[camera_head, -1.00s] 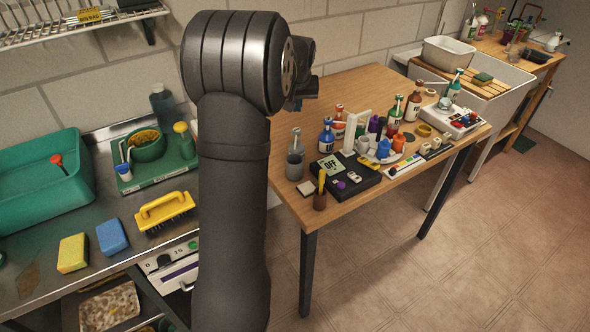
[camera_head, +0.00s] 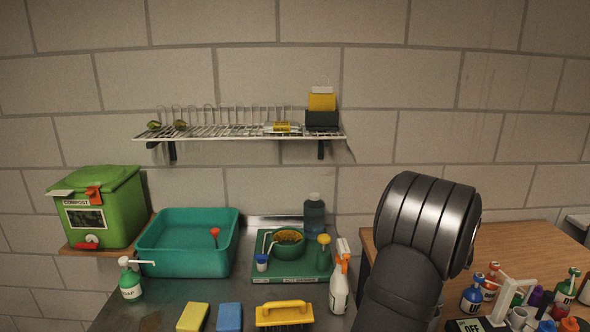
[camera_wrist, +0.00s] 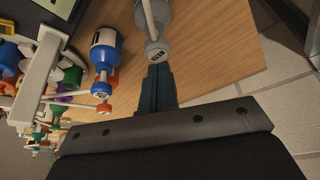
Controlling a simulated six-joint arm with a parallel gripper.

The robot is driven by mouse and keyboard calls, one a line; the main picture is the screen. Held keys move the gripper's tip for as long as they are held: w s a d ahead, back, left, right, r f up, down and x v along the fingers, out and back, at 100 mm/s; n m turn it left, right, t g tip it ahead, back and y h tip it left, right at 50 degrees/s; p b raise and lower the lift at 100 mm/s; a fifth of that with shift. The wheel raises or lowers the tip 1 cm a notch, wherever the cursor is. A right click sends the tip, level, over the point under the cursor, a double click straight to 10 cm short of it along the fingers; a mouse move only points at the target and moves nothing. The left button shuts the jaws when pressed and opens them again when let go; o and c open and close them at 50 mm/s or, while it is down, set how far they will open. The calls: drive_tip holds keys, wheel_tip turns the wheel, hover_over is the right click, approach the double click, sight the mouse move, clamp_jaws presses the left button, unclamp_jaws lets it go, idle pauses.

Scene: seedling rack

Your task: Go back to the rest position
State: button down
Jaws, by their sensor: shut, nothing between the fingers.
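My gripper (camera_wrist: 158,72) shows in the wrist view, its dark fingers together with nothing between them. The fingertips point at a grey pump bottle (camera_wrist: 150,28) over the wooden table (camera_wrist: 215,60); whether they touch it I cannot tell. In the head view my own arm stands at the right, in front of the wooden table (camera_head: 510,250), and my gripper is not seen there.
A blue-labelled bottle (camera_wrist: 104,50) and a white stand (camera_wrist: 38,78) are close left of my gripper. In the head view, a wire shelf (camera_head: 230,132), green compost bin (camera_head: 120,205), teal tub (camera_head: 160,262), green tray (camera_head: 313,270) and spray bottle (camera_head: 339,292) are left of my arm.

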drive_tip(key=shift+f, duration=0.5)
idle(1.4)
